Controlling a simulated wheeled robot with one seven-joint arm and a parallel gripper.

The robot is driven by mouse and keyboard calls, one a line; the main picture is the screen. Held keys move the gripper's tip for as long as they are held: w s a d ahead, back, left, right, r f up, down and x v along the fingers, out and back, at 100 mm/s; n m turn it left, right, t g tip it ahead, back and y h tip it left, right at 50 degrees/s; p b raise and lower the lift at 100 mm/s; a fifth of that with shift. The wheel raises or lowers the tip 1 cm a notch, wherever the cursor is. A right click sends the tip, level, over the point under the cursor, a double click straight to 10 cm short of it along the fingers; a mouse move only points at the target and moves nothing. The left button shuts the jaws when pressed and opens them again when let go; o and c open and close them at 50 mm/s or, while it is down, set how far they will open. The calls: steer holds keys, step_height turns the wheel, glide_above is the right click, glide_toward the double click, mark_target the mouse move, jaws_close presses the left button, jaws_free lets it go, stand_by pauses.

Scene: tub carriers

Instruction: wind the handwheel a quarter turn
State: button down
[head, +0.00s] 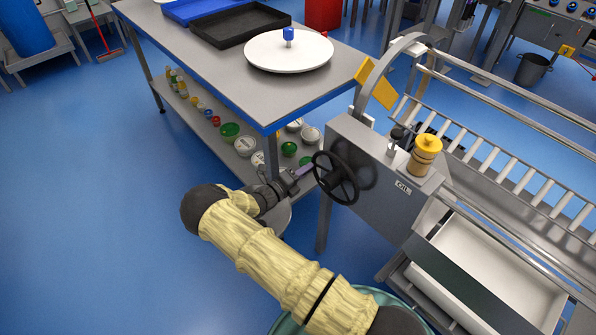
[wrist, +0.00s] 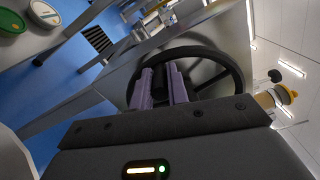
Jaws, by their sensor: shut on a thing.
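The black handwheel (head: 336,178) is mounted on the side of the grey metal machine box (head: 378,160). In the wrist view the handwheel (wrist: 222,68) fills the upper middle, with its rim and spokes partly hidden behind my fingers. My gripper (head: 308,170) reaches it from the left in the head view. In the wrist view its purple fingers (wrist: 162,84) are at the near part of the rim, shut on it. The exact contact is hard to see because the fingers cover it.
A steel table (head: 200,52) with a white round turntable (head: 289,51) stands behind my gripper. Its lower shelf holds several tubs and bottles. A yellow-topped cylinder (head: 425,155) stands on the machine, with a roller conveyor (head: 510,170) to the right.

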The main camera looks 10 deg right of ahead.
steer(key=shift+s+f, duration=0.1)
steer(key=shift+f, duration=0.15)
steer(key=c, duration=1.4)
jaws_free()
steer(key=shift+o, duration=0.2)
steer(key=shift+r, duration=0.1)
steer(key=shift+s+a, duration=0.15)
steer(key=shift+a, duration=0.25)
steer(key=b+v, duration=0.1)
steer(key=v, duration=1.5)
steer(key=shift+a, duration=0.2)
steer(key=shift+s, duration=0.15)
